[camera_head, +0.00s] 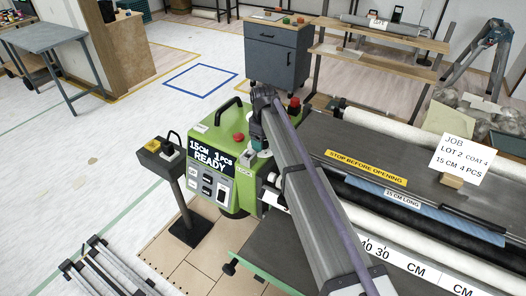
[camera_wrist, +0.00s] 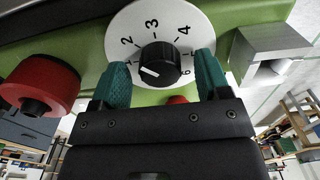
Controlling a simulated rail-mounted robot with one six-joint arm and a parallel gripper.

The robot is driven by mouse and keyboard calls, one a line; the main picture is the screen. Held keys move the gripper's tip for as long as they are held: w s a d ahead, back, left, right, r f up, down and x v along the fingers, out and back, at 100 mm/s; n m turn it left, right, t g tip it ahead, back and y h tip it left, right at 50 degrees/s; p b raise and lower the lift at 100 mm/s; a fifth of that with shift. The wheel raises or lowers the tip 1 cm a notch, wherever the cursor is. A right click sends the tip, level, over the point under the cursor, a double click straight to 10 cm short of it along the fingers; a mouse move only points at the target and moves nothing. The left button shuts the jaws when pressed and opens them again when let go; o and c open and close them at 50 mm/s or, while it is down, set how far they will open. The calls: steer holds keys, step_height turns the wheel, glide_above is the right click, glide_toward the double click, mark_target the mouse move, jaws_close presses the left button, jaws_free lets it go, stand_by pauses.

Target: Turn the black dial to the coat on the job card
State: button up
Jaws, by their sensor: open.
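The job card (camera_head: 461,158) stands at the right in the head view and reads LOT 2, COAT 4, 15 CM 4 PCS. The black dial (camera_wrist: 159,61) sits on a white numbered plate (camera_wrist: 118,24) in the wrist view. Its white mark is at the lower left, nearest the 1; the 4 is at the upper right. My gripper (camera_wrist: 161,74) is open, with one teal finger on each side of the dial. I cannot tell whether the fingers touch it. In the head view the dial is hidden at the green machine (camera_head: 235,180).
The machine's display (camera_head: 210,155) reads 15CM 1PCS READY. A red knob (camera_wrist: 40,84) is left of my fingers, and a grey metal block (camera_wrist: 270,48) is to the right. A pedestal box (camera_head: 160,158) stands left of the machine; the long paster table (camera_head: 400,185) extends right.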

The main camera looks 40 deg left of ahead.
steer(key=shift+f, duration=0.1)
steer(key=c, duration=0.9)
steer(key=shift+c, duration=0.2)
steer(key=shift+m, duration=0.3)
steer(key=m, duration=0.3)
steer(key=shift+m, duration=0.3)
steer(key=m, duration=0.4)
steer(key=shift+m, duration=0.3)
steer(key=m, duration=0.4)
steer(key=shift+m, duration=2.5)
